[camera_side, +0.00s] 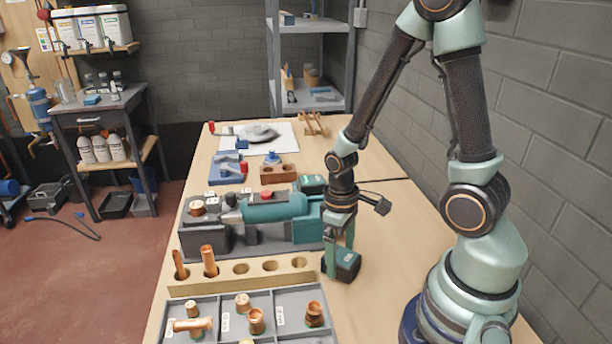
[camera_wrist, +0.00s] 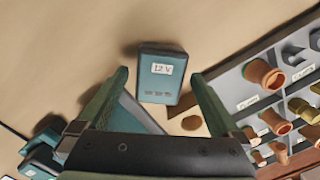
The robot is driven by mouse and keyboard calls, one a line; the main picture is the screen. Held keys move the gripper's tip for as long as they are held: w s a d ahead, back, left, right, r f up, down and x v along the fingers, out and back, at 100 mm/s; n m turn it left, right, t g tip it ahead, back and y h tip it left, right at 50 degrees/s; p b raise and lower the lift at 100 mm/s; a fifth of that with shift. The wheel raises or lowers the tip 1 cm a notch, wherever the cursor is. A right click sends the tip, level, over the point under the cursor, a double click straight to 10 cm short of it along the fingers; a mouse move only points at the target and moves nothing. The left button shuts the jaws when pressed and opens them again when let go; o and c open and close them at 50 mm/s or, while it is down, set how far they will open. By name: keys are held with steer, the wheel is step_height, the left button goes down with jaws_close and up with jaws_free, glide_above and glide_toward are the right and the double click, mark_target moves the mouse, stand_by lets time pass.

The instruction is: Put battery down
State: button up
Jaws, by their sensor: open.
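The battery (camera_side: 342,264) is a small dark and teal block on the wooden table, right of the power tool. It also shows in the wrist view (camera_wrist: 161,92), with a white "12 V" label. My gripper (camera_side: 341,256) is open, with its fingers at the battery. In the wrist view my gripper's fingertips (camera_wrist: 159,76) stand on either side of the battery, with a visible gap at each side. The teal power tool (camera_side: 275,208) lies in a dark grey holder. One finger partly covers the battery in the side view.
A wooden block (camera_side: 256,267) with holes holds two copper pipes. A grey tray (camera_side: 270,300) of copper fittings is in front. A blue vise (camera_side: 226,170) and a white sheet (camera_side: 284,138) lie farther back. The table (camera_side: 400,225) right of the battery is clear.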

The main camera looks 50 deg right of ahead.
step_height(320, 180, up, 12)
step_height(320, 180, up, 11)
steer(key=m+t, duration=0.1)
steer(key=t, duration=0.5)
glide_above(338, 252)
steer(key=w+a, duration=0.3)
steer(key=a, duration=0.2)
steer(key=shift+s+d+f, duration=0.15)
steer(key=shift+d+f, duration=0.05)
steer(key=shift+d, duration=0.05)
